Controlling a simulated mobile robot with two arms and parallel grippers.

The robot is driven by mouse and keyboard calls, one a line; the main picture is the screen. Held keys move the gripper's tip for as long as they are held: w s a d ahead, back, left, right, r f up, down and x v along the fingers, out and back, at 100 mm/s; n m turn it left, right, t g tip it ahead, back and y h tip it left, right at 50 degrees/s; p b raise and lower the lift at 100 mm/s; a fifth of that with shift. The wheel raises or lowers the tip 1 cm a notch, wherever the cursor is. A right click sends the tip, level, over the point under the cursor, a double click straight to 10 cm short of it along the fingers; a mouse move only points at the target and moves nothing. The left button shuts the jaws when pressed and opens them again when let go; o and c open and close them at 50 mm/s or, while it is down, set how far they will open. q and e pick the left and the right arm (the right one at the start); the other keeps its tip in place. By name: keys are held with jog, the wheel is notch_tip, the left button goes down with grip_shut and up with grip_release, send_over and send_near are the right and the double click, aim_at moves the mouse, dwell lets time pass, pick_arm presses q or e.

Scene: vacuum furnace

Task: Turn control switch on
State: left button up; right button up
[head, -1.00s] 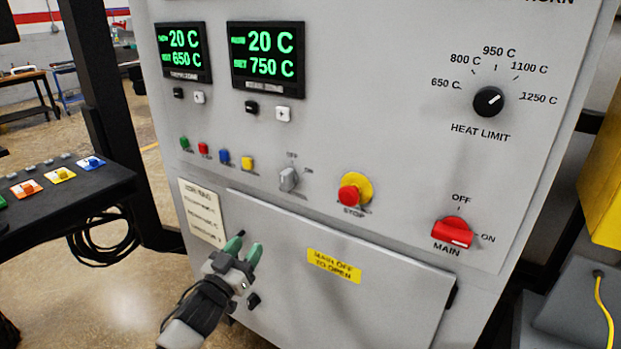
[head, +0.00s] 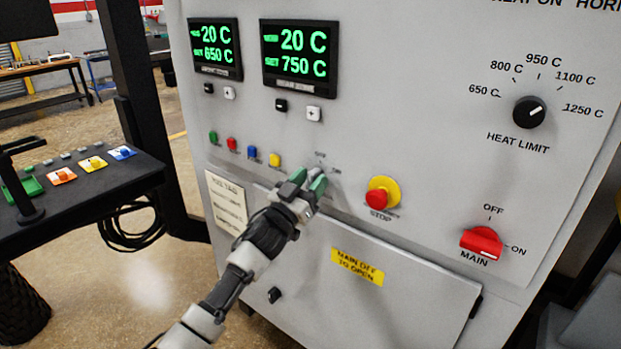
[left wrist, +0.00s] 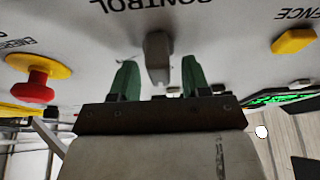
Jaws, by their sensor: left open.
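The control switch is a grey knob; in the left wrist view the knob (left wrist: 158,55) stands between the two green fingertips, below the upside-down word CONTROL on the panel. My left gripper (head: 308,181) is open at the panel in the head view, and it covers most of the switch there. The left gripper also shows in the left wrist view (left wrist: 159,72), with a gap between each finger and the knob. I cannot tell whether a finger touches it. The switch's on or off setting is not readable now. My right gripper is not in view.
To the right of the switch are the red stop button (head: 378,197) on its yellow base and the red main switch (head: 481,242). A yellow button (head: 275,160) sits close on the left. The heat limit knob (head: 530,111) is higher up. A black console (head: 80,185) stands at the left.

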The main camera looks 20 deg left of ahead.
pick_arm(q)
jog(key=shift+w, duration=0.1)
grip_shut()
jog(key=shift+m, duration=0.3)
jog(key=m+g+h, duration=0.1)
jog(key=m, duration=0.3)
jog(key=m+g+h, duration=0.1)
jog(key=m+h, duration=0.1)
jog(key=m, duration=0.1)
jog(key=shift+d+m+h+p, duration=0.1)
jog(key=shift+m+h+p, duration=0.2)
jog(key=shift+m+p, duration=0.1)
jog(key=m+g+h+p, duration=0.1)
jog(key=m+g, duration=0.1)
jog(key=m, duration=0.2)
jog(key=shift+d+f+m+g+h+p, duration=0.2)
jog(key=shift+m+g, duration=0.25)
jog(key=shift+m, duration=0.5)
jog(key=shift+a+r+m+g+h+p, duration=0.1)
jog(key=shift+m+g+p, duration=0.25)
jog(key=shift+m, duration=0.6)
jog(key=shift+f, duration=0.1)
grip_release()
